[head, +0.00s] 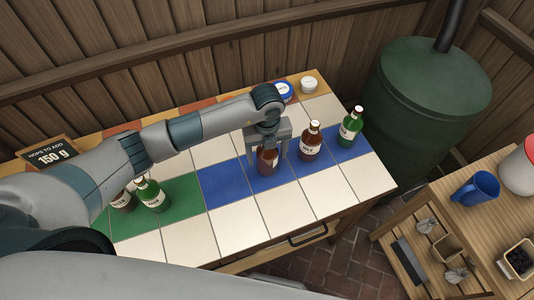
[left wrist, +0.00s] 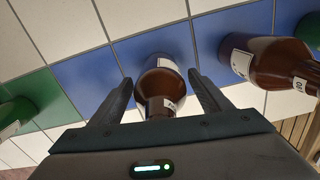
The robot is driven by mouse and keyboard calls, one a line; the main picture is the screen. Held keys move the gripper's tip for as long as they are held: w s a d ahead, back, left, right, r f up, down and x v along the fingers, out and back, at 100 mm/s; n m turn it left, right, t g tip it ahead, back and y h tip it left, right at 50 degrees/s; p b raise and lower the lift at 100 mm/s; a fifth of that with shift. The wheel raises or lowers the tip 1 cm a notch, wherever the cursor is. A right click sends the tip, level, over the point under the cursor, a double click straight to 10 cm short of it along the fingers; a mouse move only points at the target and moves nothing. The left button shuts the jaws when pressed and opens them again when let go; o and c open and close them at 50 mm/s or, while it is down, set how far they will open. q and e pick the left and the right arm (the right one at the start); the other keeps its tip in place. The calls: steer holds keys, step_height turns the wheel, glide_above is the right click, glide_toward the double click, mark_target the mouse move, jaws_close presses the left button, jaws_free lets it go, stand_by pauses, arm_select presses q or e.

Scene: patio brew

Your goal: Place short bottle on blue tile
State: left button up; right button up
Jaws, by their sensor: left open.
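A short brown bottle (head: 266,162) with a pale label stands on the row of blue tiles (head: 225,184). In the left wrist view the brown bottle (left wrist: 161,88) lies between the two fingers, with blue tile (left wrist: 85,80) around its base. My left gripper (head: 268,155) is open and points down over it, one finger on each side. Gaps show between fingers and bottle in the wrist view. A taller brown bottle (head: 311,143) and a green bottle (head: 350,127) stand to the right on the blue row. My right gripper is not in view.
A green bottle (head: 151,195) and a dark bottle (head: 124,201) stand on green tiles (head: 182,197) at left, partly behind my arm. A blue-lidded jar (head: 283,92) and a white jar (head: 309,85) stand at the back. White front tiles (head: 280,214) are clear.

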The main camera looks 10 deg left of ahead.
arm_select(q)
steer(key=shift+r, duration=0.35)
step_height(320, 180, up, 10)
steer(key=b, duration=0.3)
steer(key=shift+r, duration=0.7)
